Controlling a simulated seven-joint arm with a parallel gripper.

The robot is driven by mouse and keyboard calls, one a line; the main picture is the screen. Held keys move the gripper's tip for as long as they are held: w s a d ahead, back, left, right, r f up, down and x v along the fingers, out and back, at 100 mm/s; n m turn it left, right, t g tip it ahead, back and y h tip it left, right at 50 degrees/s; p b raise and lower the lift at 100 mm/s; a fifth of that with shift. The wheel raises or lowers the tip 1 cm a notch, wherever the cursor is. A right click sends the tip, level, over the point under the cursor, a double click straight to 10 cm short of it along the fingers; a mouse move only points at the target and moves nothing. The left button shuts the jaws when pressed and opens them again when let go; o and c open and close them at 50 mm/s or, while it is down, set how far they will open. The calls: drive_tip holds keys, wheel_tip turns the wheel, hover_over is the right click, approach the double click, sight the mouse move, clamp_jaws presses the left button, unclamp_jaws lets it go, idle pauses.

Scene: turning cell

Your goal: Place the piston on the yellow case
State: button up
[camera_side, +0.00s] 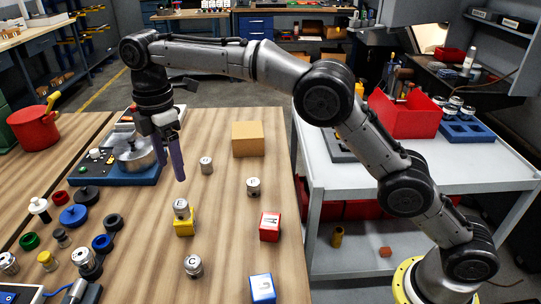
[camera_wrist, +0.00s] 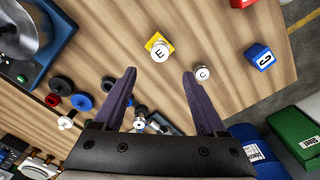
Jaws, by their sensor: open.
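The yellow case (camera_side: 184,228) stands on the wooden table below and slightly right of my gripper (camera_side: 171,172) in the side view. A silver piston (camera_side: 181,207) with a light lettered top sits upright on it. In the wrist view the piston (camera_wrist: 160,53) shows the letter E and covers part of the yellow case (camera_wrist: 152,41). My gripper (camera_wrist: 159,73) is open with nothing between its purple fingers. The fingers are above and apart from the piston.
Loose pistons stand nearby, one marked C (camera_side: 193,267) in front. A red case (camera_side: 270,227), a blue case (camera_side: 262,289) and a cardboard-coloured box (camera_side: 247,139) are on the right. Rings and small parts (camera_side: 74,215) crowd the left. Bare wood lies between the cases.

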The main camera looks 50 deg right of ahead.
drive_tip(key=s+d+r+m+t, duration=0.3)
drive_tip(key=s+d+r+m, duration=0.6)
drive_tip(key=s+d, duration=0.5)
drive_tip(key=s+d+f+m+t, duration=0.1)
drive_tip(key=s+d+f+m, duration=0.1)
drive_tip(key=s, duration=0.5)
drive_tip(key=s+d+f+m, duration=0.3)
drive_tip(key=s+d+m, duration=0.1)
drive_tip(key=s, duration=0.3)
drive_tip(key=s+d+f+m+t, duration=0.1)
drive_tip(key=s+d+f+m, duration=0.2)
drive_tip(key=s, duration=0.4)
drive_tip(key=shift+d+f+t, duration=0.15)
drive_tip(key=shift+d+t, duration=0.15)
drive_tip(key=shift+d, duration=0.4)
